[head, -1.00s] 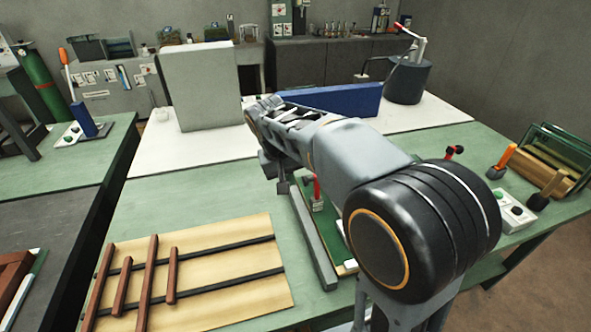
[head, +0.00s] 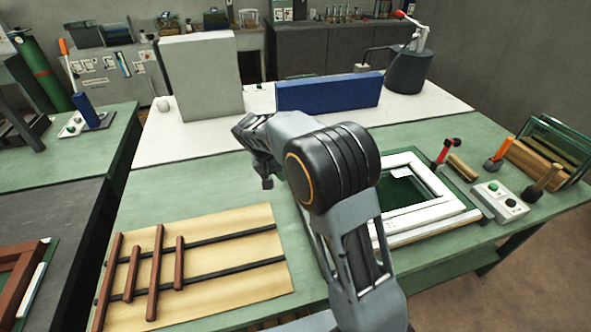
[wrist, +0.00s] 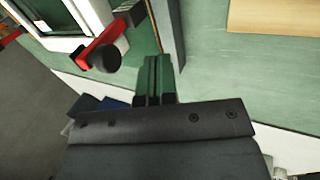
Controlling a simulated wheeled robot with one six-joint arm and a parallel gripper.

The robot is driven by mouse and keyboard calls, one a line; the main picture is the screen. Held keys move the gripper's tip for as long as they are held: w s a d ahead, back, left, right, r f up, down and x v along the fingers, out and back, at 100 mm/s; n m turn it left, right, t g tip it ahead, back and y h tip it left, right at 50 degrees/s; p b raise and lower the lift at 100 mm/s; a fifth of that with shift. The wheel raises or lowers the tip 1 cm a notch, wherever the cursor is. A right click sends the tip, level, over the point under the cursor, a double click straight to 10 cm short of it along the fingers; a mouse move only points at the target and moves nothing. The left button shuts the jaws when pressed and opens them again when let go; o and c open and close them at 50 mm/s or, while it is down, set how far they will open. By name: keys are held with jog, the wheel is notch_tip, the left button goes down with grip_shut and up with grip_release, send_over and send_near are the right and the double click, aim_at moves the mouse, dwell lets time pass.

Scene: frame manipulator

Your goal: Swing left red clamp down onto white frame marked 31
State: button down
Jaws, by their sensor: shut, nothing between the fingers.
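The white frame (head: 445,213) lies on the green table in the head view, partly behind my arm, around a dark green panel. I cannot read a number on it. Its edge also shows in the wrist view (wrist: 75,18). The left red clamp (wrist: 97,45) shows in the wrist view beside that frame edge, with a black knob at its end. I cannot tell whether it touches the frame. My arm hides it in the head view. My gripper (wrist: 154,75) is shut and empty, just beside the clamp knob. It shows in the head view (head: 266,183) left of the frame.
Another red clamp (head: 446,150) stands raised at the frame's right. A button box (head: 497,202) and orange-handled tool (head: 500,155) lie farther right. A wooden board with brown strips (head: 262,242) lies front left. A blue block (head: 328,91) and grey block (head: 200,77) stand behind.

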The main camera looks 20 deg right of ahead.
jog(key=shift+s+d+p, duration=0.15)
jog(key=shift+d+p, duration=0.5)
jog(key=shift+d, duration=1.45)
jog(key=shift+r, duration=0.1)
jog(key=shift+d+r+y, duration=0.25)
jog(key=shift+d+y, duration=0.05)
jog(key=shift+y, duration=0.1)
jog(key=shift+p, duration=0.3)
jog(key=shift+d+r+y+p, duration=0.5)
jog(key=shift+d+y, duration=0.3)
jog(key=d+y, duration=0.1)
jog(key=d+y+p, duration=0.1)
jog(key=d+y, duration=0.3)
jog(key=shift+d+r, duration=0.1)
jog(key=shift+r, duration=0.3)
jog(key=d+f+y, duration=0.1)
jog(key=d+y, duration=0.1)
jog(key=d+f+y+b, duration=0.1)
jog(key=d+y, duration=0.1)
jog(key=d+f+y+b, duration=0.1)
jog(key=d+y, duration=0.1)
jog(key=d, duration=0.1)
jog(key=shift+y, duration=0.4)
jog(key=shift+d+f+b, duration=1)
